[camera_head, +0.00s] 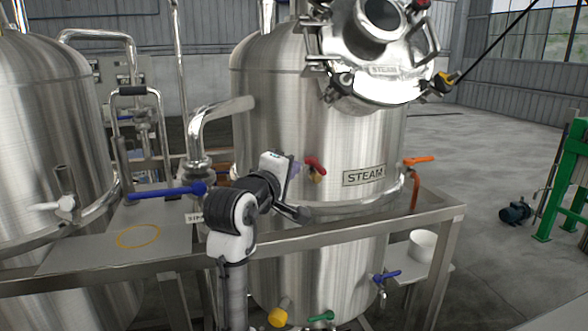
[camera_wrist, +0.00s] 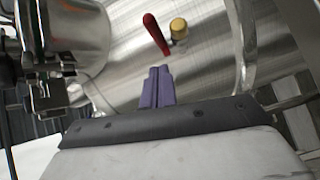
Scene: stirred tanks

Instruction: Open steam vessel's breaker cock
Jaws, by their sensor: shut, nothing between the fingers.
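The steel vessel (camera_head: 275,110) with the STEAM plate (camera_head: 364,176) stands in the middle of the head view. A small cock with a red handle (camera_head: 315,162) and a brass-coloured body (camera_head: 318,175) sits on its front wall. No readable label shows which cock is the breaker cock. In the wrist view the red handle (camera_wrist: 157,34) slants up-left beside the round brass cap (camera_wrist: 179,28). My gripper (camera_head: 296,168) is left of this cock in the head view. Its purple fingers (camera_wrist: 157,72) are shut and empty, pointing toward the cock, with an apparent gap below the handle.
An orange-handled valve (camera_head: 418,160) is on the vessel's right. A long blue handle (camera_head: 167,191) is on the left by a pipe. Blue (camera_head: 387,275) and green (camera_head: 321,317) handles sit lower. A metal rail (camera_head: 330,232) crosses in front. A second tank (camera_head: 45,130) stands left.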

